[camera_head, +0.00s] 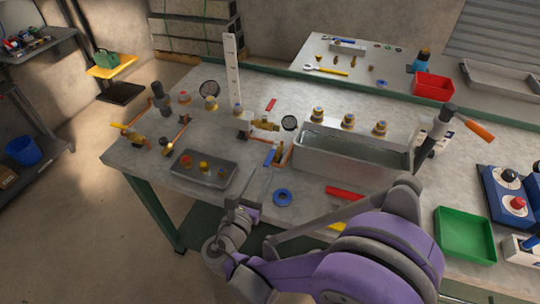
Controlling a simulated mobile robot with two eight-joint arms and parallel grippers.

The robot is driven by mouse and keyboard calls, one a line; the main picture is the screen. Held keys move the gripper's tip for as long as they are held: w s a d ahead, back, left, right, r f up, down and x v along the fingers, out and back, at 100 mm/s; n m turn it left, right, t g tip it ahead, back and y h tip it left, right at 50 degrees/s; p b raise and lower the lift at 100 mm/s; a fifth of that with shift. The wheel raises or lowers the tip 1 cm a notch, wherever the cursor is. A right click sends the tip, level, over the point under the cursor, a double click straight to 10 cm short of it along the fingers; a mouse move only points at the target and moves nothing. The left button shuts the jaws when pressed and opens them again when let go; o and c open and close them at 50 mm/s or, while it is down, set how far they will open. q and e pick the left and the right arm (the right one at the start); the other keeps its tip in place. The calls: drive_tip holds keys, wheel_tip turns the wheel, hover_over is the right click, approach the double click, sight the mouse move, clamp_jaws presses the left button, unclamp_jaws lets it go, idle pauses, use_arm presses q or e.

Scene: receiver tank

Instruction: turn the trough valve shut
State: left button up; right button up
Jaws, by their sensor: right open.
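A metal trough (350,160) stands in the middle of the bench, holding what looks like water. At its left end is a brass valve (281,149) with a blue lever handle (268,158), slanting down toward the near side. I take this as the trough valve; how far it is turned is hard to tell. My right gripper (247,192) is open and empty at the front of the bench, below and left of the blue handle and apart from it. My purple right arm reaches in from the lower right. My left gripper is out of view.
A tray of fittings (203,171) lies left of my right gripper, and a blue ring (283,197) to its right. A red bar (345,193) lies before the trough. A yellow-handled valve (127,131) is at the far left. A green tray (464,236) stands at right.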

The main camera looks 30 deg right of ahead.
sight(274, 148)
drive_tip(key=x, duration=0.8)
drive_tip(key=shift+a, duration=0.1)
clamp_jaws()
idle(1.1)
